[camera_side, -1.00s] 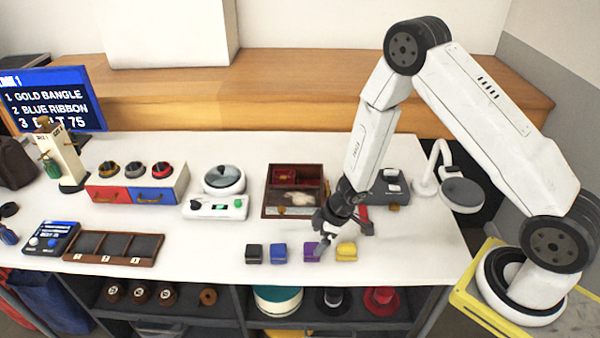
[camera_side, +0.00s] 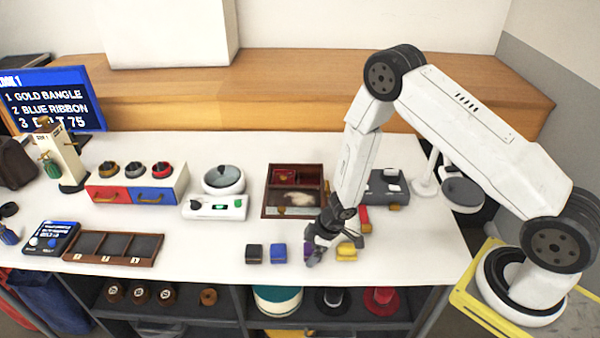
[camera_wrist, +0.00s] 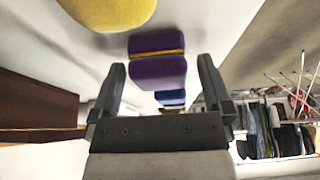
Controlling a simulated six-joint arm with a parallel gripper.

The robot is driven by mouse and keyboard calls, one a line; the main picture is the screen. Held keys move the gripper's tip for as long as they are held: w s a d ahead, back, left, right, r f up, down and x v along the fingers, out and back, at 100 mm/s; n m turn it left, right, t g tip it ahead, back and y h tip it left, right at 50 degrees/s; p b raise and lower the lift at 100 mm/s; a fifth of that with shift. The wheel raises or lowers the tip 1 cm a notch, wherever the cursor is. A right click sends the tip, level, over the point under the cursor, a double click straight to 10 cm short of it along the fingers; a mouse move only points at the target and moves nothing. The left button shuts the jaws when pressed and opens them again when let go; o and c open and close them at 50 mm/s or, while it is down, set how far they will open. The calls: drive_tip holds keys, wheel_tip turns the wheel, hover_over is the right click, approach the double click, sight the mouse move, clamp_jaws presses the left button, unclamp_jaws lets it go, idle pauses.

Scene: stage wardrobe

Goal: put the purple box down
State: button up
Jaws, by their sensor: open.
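The purple box (camera_side: 307,248) stands on the white table in a row of small boxes, mostly hidden behind my gripper (camera_side: 316,256) in the side view. In the wrist view the purple box (camera_wrist: 158,72) shows a yellow band across it. My gripper (camera_wrist: 162,78) is open, with one finger to each side of the box's line. A gap seems to show between each finger and the box, and I cannot tell how deep the box sits between them.
A blue box (camera_side: 278,252) and a black box (camera_side: 254,253) stand to the left. An open wooden case (camera_side: 292,212) lies behind. The table in front of the kitchen-timer-like white device (camera_side: 215,207) is clear.

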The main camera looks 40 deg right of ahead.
idle(0.3)
clamp_jaws()
drive_tip(key=shift+r, duration=0.25)
wheel_tip(320, 180, up, 18)
drive_tip(key=shift+f, duration=0.25)
idle(0.9)
idle(0.5)
